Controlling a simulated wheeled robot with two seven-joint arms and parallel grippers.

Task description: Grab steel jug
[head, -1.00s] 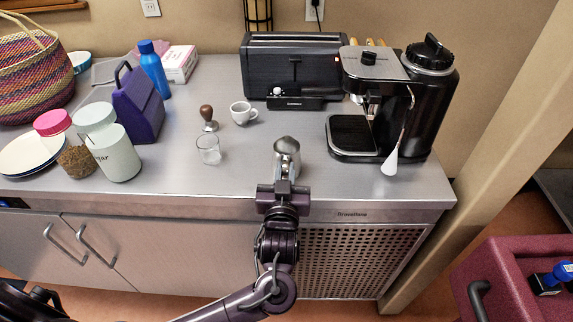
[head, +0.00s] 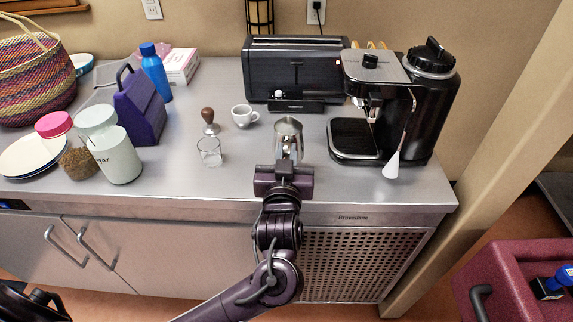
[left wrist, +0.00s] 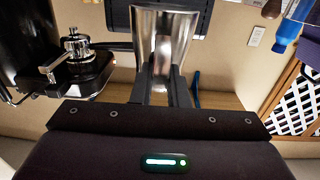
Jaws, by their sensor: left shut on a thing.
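The steel jug (head: 289,128) is a small shiny metal pitcher, held at the tip of my left gripper (head: 287,158) in the head view, near the front middle of the counter. The left gripper is shut on it. In the left wrist view the jug (left wrist: 165,40) stands between the two fingers of the left gripper (left wrist: 163,88), its lower part partly hidden by them. The jug appears raised off the counter. My right gripper does not show.
A black coffee machine (head: 368,95) stands to the right, and a dark toaster (head: 293,70) behind. A white cup (head: 244,115), a tamper (head: 209,120) and a small glass (head: 209,151) stand left of the jug. The counter front (head: 200,186) is bare.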

